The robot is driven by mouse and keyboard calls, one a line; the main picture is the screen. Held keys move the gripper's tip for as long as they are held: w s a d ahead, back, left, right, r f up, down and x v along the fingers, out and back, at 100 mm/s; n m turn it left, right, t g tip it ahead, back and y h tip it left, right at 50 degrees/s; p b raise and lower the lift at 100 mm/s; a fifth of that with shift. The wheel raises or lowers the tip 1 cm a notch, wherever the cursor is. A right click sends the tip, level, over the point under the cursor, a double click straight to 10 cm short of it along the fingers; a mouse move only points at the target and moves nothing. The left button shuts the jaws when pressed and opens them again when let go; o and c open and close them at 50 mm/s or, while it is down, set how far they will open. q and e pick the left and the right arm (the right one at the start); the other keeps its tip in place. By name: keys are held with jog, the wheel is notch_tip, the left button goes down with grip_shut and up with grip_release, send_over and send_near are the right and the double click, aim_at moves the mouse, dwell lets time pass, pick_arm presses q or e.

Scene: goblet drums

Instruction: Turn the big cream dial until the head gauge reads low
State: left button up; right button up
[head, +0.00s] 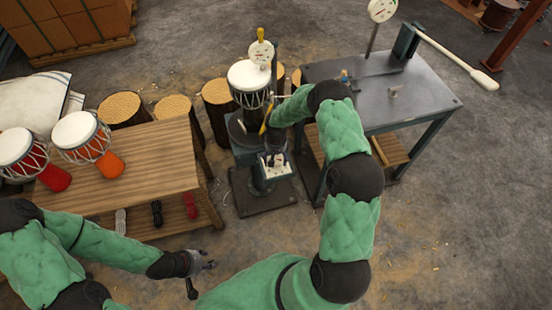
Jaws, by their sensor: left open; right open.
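A round white gauge (261,52) with a yellow top stands above the white-headed drum (248,80) on the dark stand. Its reading is too small to tell. A small pale panel (283,172) sits low on the front of the stand; I cannot tell whether the big cream dial is on it, since my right gripper covers much of it. My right gripper (274,156) is open, pointing down at the panel; whether it touches is unclear. My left gripper (204,262) is open and empty, low over the floor, well away from the stand.
A wooden bench (135,170) with orange- and red-footed drums stands left. Log stumps (174,108) are behind it. A grey metal table (425,95) with another gauge (381,10) and a long pale-handled lever (455,58) stands right. The floor at lower right is clear.

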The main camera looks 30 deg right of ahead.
aim_at(276, 160)
notch_tip(276, 160, up, 11)
jog(key=shift+f, duration=0.2)
dwell(0.6)
jog(key=s+a+f+y, duration=0.2)
jog(key=s+a+f, duration=0.35)
jog(key=a, duration=0.45)
jog(key=s+a+f+y, duration=0.1)
jog(key=s+a+f, duration=0.1)
jog(key=s+a, duration=0.4)
jog(key=s+a+f+y, duration=0.1)
jog(key=s+a+f, duration=0.2)
jog(key=s, duration=1)
jog(key=a, duration=0.3)
jog(key=shift+a+m, duration=0.3)
jog(key=shift+a, duration=0.05)
